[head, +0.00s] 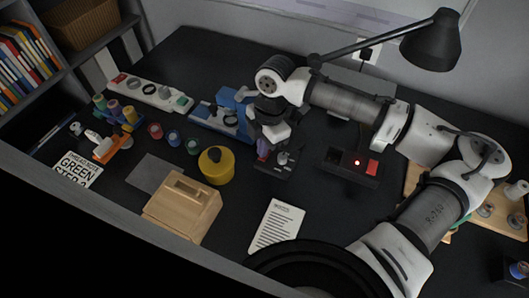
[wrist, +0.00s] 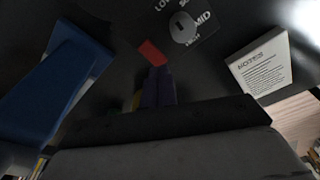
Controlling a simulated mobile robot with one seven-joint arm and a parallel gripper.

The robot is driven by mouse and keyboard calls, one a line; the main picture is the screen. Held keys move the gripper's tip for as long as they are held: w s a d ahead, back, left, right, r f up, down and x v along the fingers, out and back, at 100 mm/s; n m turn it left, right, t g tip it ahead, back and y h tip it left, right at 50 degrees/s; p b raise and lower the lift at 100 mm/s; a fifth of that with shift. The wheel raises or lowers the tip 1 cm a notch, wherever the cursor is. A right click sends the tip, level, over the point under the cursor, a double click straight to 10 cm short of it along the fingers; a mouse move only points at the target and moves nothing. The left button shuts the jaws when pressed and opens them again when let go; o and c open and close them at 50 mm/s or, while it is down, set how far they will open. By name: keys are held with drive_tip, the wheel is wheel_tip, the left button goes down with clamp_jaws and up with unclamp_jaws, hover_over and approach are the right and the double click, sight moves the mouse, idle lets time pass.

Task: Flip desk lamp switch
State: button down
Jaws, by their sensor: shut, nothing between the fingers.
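The black desk lamp (head: 432,42) reaches over the back right of the desk; its base is hidden behind my arm. A black dial plate (head: 285,160) with a grey round knob sits under my gripper; in the wrist view the plate (wrist: 207,20) bears the word MID. My gripper (head: 263,150) is shut and empty, pointing down at this plate's left side. In the wrist view its purplish fingertips (wrist: 158,72) are close to a small red piece (wrist: 151,52); I cannot tell whether they touch. Which part is the lamp's switch is not clear.
A black box (head: 345,176) with a lit red light and red button stands right of the plate. A blue device (head: 220,119) is to the left, with a yellow round container (head: 216,165) and wooden block (head: 183,203) nearer. A notes card (head: 277,226) lies in front.

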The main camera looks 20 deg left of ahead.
drive_tip(key=shift+f+b, duration=0.55)
drive_tip(key=shift+f, duration=0.3)
idle(0.6)
drive_tip(key=shift+r, duration=0.15)
wheel_tip(320, 180, up, 7)
drive_tip(key=p, duration=0.6)
drive_tip(key=shift+s, duration=0.1)
idle(0.5)
